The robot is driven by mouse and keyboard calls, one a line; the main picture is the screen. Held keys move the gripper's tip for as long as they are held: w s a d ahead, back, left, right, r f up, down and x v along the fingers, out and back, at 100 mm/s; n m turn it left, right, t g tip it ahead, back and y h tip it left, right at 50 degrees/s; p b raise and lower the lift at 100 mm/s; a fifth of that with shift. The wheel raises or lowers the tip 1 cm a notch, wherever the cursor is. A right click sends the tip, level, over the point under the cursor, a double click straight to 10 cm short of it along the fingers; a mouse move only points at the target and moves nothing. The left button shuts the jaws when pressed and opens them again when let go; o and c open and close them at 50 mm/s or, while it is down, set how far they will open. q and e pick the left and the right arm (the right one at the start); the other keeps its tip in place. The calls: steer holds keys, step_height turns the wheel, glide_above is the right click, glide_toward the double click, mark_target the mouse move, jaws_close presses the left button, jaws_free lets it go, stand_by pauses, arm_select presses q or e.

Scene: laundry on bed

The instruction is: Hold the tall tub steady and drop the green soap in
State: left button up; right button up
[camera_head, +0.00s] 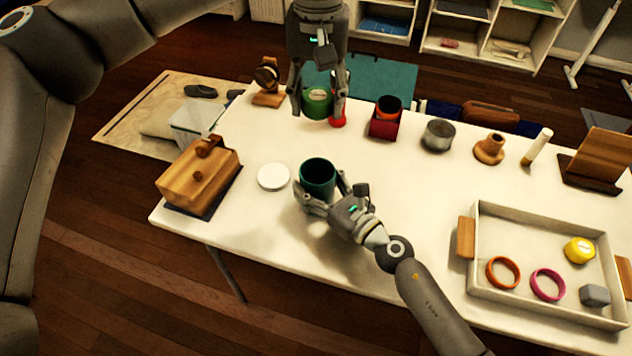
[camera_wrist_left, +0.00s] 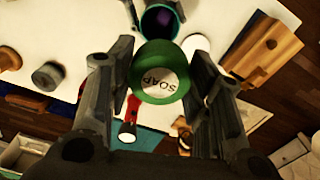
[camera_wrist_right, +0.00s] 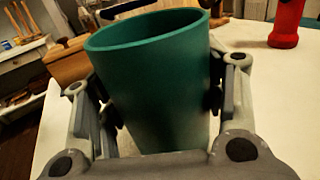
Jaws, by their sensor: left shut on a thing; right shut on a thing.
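The tall tub (camera_head: 318,172) is a dark green cylinder with an open top, standing upright on the white table. My right gripper (camera_head: 328,197) is shut around its sides; the right wrist view shows the tub (camera_wrist_right: 150,85) between both fingers. The green soap (camera_head: 317,101) is a round piece with a pale label reading SOAP. My left gripper (camera_head: 317,108) is shut on it, above the table's far side and beyond the tub. In the left wrist view the soap (camera_wrist_left: 160,72) sits between the fingers, and the tub (camera_wrist_left: 160,22) shows partly behind it.
A white round lid (camera_head: 273,176) lies left of the tub, near a wooden box (camera_head: 199,174). A red flashlight (camera_head: 338,118) stands by the left gripper. A red holder (camera_head: 384,124) and grey tin (camera_head: 438,135) are to the right. A tray (camera_head: 478,285) lies at front right.

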stand_by(0.3)
arm_select(q)
step_height(320, 180, down, 13)
stand_by(1.5)
steer(key=o, duration=1.1)
step_height(320, 180, up, 12)
steer(key=shift+r, duration=0.1)
